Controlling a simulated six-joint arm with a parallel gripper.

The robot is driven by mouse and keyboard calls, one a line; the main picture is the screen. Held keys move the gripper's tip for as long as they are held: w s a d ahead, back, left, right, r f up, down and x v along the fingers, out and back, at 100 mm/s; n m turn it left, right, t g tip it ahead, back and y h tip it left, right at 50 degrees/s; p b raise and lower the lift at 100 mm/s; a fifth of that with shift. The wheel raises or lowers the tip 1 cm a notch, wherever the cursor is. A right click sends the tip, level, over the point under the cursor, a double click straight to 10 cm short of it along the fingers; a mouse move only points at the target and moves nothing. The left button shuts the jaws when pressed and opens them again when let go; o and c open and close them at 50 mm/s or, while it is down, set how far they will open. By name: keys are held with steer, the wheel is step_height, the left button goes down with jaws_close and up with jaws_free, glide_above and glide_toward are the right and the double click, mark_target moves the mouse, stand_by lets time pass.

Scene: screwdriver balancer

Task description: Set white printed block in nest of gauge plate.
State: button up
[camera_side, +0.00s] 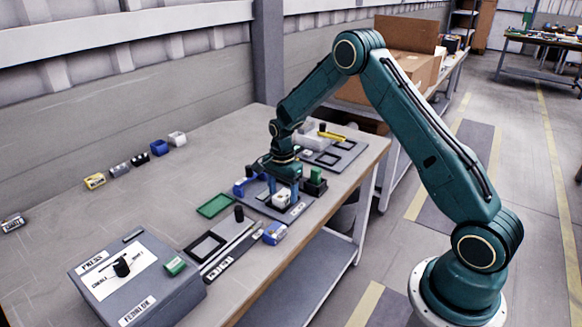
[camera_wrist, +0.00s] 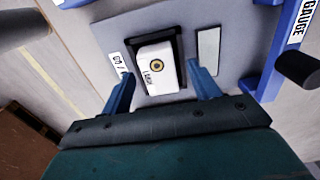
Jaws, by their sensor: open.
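The white printed block (camera_wrist: 158,68) has a round ringed mark and small print on its top. In the wrist view it sits inside the black-framed nest (camera_wrist: 178,45) of the grey gauge plate (camera_wrist: 222,22). I cannot tell whether it is fully seated. My gripper (camera_wrist: 162,76) is open, its blue fingers apart on either side of the block, with gaps between. In the side view my gripper (camera_side: 283,190) is low over the gauge plate (camera_side: 297,209), with the white block (camera_side: 281,199) between its fingers.
A blue gauge frame (camera_wrist: 283,50) stands right of the nest in the wrist view. In the side view, a green block (camera_side: 316,176) stands close right of my gripper. A green tray (camera_side: 215,205), a blue block (camera_side: 275,233) and a grey press box (camera_side: 135,275) are nearer.

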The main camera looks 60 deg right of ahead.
steer(key=shift+r, duration=0.2)
step_height(320, 180, up, 14)
steer(key=shift+f, duration=0.25)
stand_by(0.4)
steer(key=shift+r, duration=0.1)
steer(key=shift+r, duration=2.4)
